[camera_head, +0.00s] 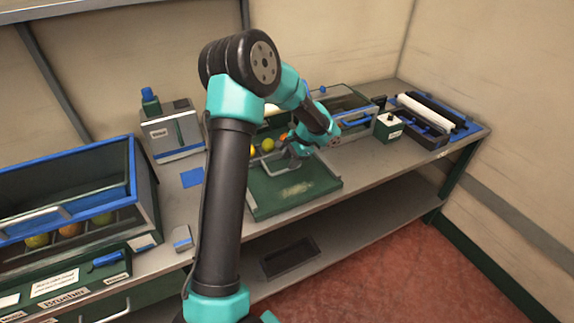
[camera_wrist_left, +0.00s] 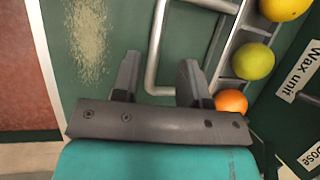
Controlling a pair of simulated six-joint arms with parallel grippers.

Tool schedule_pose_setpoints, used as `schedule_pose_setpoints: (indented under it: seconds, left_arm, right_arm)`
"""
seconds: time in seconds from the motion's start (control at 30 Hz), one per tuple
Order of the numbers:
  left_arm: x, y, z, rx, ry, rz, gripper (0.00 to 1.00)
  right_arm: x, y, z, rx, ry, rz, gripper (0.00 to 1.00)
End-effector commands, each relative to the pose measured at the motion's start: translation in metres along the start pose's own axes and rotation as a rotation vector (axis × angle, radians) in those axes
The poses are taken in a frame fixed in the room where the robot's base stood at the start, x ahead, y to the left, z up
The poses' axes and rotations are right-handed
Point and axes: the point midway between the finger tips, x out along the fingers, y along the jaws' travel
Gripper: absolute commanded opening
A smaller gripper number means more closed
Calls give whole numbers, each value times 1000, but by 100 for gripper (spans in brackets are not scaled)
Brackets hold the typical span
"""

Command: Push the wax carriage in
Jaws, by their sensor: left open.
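The wax carriage (camera_wrist_left: 231,85) is a metal frame holding a yellow fruit (camera_wrist_left: 285,8), a lime-green fruit (camera_wrist_left: 253,61) and an orange fruit (camera_wrist_left: 231,102) in a row. Its U-shaped metal handle (camera_wrist_left: 153,60) reaches out over a green plate (camera_wrist_left: 115,25). My left gripper (camera_wrist_left: 160,70) is open, with its fingers on either side of the handle's bar; contact cannot be told. In the head view my left gripper (camera_head: 297,150) is by the handle, in front of the fruit, and my arm hides part of the carriage. A "Wax unit" label (camera_wrist_left: 298,70) is beside the carriage. My right gripper is not in view.
A blue-edged bin (camera_head: 140,185) with fruit stands at the left. A grey machine (camera_head: 172,133) stands at the back.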

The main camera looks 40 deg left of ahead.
Motion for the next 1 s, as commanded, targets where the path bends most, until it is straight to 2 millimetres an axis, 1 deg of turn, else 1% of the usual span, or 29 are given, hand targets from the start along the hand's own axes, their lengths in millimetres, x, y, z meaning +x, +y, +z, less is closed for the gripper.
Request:
schedule_pose_setpoints:
  seconds: [0.03, 0.1, 0.5, 0.6, 0.7, 0.8, 1.0]
  left_arm:
    - [-11, -1, -1, 0, 3, -3, 40]
    - [-25, 0, 0, 0, 5, -2, 40]
    - [-101, -1, -1, -1, 5, -3, 40]
    - [-118, -1, 0, -1, 4, -2, 40]
    - [-130, -1, 0, 0, 3, -2, 40]
    - [-136, -1, 0, 0, 2, -1, 40]
    - [-139, -1, 0, 0, 1, -1, 40]
  right_arm:
    - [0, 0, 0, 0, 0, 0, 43]
    - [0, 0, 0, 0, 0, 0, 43]
    - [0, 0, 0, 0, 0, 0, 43]
    - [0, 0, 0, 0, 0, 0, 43]
    - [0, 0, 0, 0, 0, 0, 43]
    - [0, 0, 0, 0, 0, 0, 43]
    - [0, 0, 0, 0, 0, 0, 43]
